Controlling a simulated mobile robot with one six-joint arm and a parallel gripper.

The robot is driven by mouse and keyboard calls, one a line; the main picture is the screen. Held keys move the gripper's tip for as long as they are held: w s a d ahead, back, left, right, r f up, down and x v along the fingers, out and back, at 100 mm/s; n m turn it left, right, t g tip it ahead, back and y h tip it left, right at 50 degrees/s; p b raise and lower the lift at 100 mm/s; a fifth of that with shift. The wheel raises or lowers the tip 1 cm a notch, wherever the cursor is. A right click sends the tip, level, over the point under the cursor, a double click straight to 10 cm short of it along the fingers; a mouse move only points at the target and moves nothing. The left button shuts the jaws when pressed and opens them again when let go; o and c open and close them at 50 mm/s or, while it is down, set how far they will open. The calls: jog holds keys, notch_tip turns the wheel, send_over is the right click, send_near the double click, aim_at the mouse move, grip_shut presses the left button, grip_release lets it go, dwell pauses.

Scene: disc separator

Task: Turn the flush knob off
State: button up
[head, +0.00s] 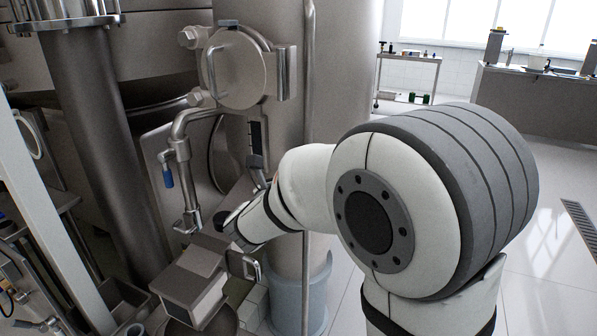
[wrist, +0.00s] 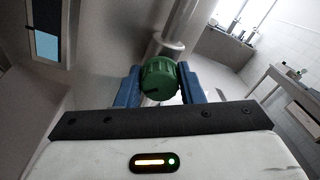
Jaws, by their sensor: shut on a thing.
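The flush knob is a green ribbed round knob (wrist: 160,77), seen in the wrist view on the end of a metal pipe fitting. My gripper (wrist: 158,86) has its two blue fingers on either side of the knob, shut on it. The knob's front face points toward the wrist camera, with a small mark near its lower left. In the head view my own arm covers much of the middle, and I cannot make out the knob there.
A large steel column (head: 345,75) with a round hatch (head: 238,68) stands behind my arm. A grey box (head: 192,285) sits low in front. Open floor lies at the right.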

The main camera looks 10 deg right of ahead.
jog(key=o, duration=1)
jog(key=shift+a, duration=0.1)
jog(key=shift+p+v, duration=0.45)
jog(key=shift+v, duration=3.4)
